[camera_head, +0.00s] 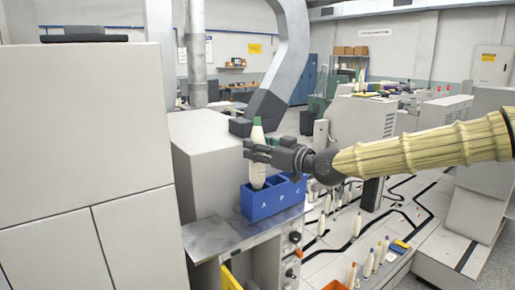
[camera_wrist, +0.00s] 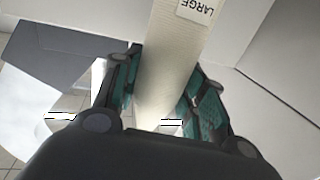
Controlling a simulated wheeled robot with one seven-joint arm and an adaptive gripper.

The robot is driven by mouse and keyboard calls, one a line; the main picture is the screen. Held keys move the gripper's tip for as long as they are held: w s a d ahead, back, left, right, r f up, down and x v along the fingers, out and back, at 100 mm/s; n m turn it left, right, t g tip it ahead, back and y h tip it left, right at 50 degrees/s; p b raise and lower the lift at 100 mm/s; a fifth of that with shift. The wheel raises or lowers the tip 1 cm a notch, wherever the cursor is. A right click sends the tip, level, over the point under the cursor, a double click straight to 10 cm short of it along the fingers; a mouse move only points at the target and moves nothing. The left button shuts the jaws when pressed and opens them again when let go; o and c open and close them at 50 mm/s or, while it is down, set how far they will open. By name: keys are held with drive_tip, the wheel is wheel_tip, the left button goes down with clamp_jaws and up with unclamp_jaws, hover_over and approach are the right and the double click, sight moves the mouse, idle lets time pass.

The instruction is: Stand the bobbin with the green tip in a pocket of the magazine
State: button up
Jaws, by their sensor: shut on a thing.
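The bobbin with the green tip (camera_head: 257,133) is cream and upright in the head view, green end up. My gripper (camera_head: 254,153) is shut on it from the right. The blue magazine (camera_head: 276,206) sits on a metal shelf, with letters A, B and C on its front. The bobbin's lower end is over or in the left part of the magazine, near A; I cannot tell if it is inside a pocket. In the wrist view the bobbin (camera_wrist: 170,70) runs between my fingers and bears a label reading LARGE.
The metal shelf (camera_head: 215,238) has bare room left of the magazine. A grey machine housing (camera_head: 205,160) stands close behind and left. Several other bobbins with coloured tips stand lower right, by a yellow-and-blue box (camera_head: 399,246).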

sight(264, 174)
drive_tip(key=shift+f+b, duration=2.55)
drive_tip(key=shift+f, duration=1.25)
drive_tip(key=o, duration=1.1)
drive_tip(key=shift+o, duration=0.2)
drive_tip(key=shift+d, duration=0.1)
